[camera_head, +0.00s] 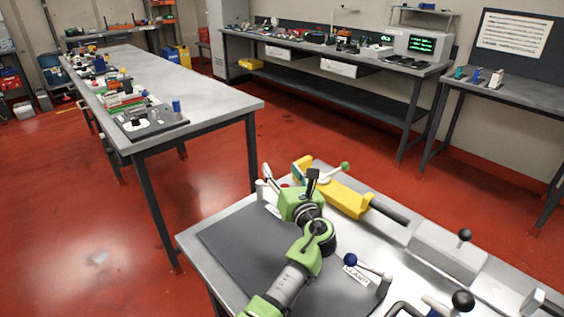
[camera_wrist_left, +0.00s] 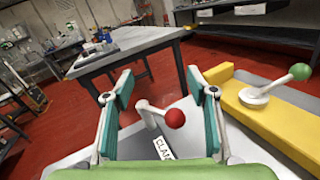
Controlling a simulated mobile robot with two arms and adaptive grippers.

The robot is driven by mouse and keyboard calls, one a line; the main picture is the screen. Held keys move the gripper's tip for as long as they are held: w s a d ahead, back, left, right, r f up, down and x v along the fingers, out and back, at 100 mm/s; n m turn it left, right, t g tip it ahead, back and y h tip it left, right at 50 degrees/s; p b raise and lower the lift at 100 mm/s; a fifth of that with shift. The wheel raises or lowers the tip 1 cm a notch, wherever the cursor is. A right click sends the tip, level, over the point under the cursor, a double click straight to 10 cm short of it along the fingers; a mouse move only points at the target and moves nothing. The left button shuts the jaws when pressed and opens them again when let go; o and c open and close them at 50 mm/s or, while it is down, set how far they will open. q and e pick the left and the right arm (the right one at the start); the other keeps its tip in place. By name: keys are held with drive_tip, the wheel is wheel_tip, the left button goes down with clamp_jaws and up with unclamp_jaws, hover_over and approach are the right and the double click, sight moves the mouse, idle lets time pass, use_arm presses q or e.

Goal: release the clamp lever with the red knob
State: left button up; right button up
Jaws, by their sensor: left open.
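The red knob (camera_wrist_left: 175,118) sits on the end of a white clamp lever (camera_wrist_left: 149,107) in the left wrist view. It lies between the two spread fingers of my left gripper (camera_wrist_left: 159,85), with clear gaps on both sides and no contact visible. A white label (camera_wrist_left: 163,148), partly cut off by the gripper, stands beside the lever. In the head view, my left gripper (camera_head: 281,174) is at the bench's far left corner, open, and a small bit of the red knob (camera_head: 284,186) shows by it. My right gripper does not show.
A yellow block (camera_head: 343,197) with a green-knobbed lever (camera_head: 345,166) stands just right of the gripper. A blue-knobbed lever (camera_head: 350,259) and a black-knobbed one (camera_head: 464,235) are nearer and right. A long table (camera_head: 190,85) stands beyond.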

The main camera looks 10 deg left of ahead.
use_arm(q)
drive_tip(key=shift+r, duration=2.35)
